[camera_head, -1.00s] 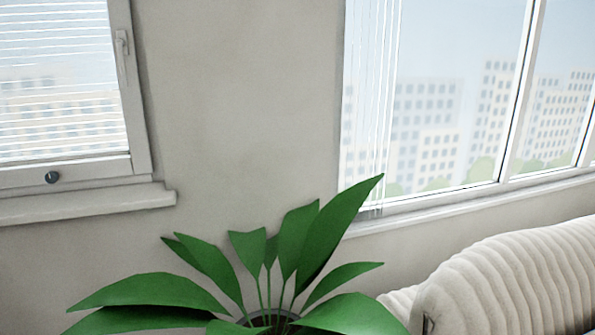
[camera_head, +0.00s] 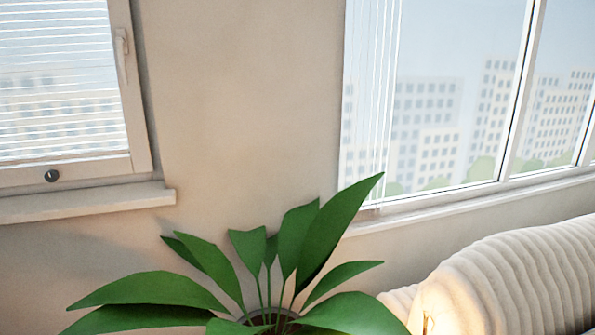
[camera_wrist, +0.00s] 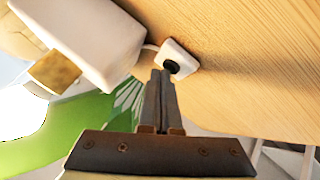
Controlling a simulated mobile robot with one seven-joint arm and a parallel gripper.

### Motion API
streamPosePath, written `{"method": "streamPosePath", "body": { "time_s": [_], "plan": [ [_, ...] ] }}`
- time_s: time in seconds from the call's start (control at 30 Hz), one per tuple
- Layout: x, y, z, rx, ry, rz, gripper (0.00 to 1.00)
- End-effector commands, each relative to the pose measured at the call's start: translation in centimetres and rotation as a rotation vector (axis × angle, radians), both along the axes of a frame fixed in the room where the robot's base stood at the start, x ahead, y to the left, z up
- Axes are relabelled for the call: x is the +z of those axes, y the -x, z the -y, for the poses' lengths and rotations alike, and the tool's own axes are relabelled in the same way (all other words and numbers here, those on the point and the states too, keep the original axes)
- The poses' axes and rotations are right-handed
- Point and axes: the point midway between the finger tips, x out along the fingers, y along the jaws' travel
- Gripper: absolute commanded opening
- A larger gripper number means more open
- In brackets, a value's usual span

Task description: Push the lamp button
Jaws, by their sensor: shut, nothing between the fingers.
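In the wrist view, my gripper (camera_wrist: 160,76) is shut and empty. Its fingertips are right at a small white switch box with a dark round button (camera_wrist: 172,67); whether they touch the button I cannot tell. The switch sits on a light wooden surface (camera_wrist: 245,70). A white block-shaped lamp (camera_wrist: 88,38) stands beside it, to the left, with a thin white cord between them. A bright glowing white shape, apparently the lit bulb (camera_wrist: 22,118), shows at the left edge. The head view shows neither the lamp nor my gripper.
A green leafy plant (camera_head: 330,235) stands in front of the wall in the head view. A cream ribbed sofa or cushion (camera_head: 510,275) is at the lower right. Two windows (camera_head: 60,85) (camera_head: 450,100) are in the walls behind.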

Motion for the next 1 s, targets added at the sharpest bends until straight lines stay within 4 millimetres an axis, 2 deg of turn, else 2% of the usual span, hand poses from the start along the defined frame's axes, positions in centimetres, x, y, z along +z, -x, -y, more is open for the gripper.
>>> {"method": "streamPosePath", "body": {
  "time_s": [0.17,0.57,1.0],
  "plan": [
    [1.0,0.0,0.0,0.0,0.0,0.0,0.0],
    [1.2,0.0,0.0,0.0,0.0,0.0,0.0],
    [5.5,0.0,0.0,0.0,0.0,0.0,0.0]
  ]
}}
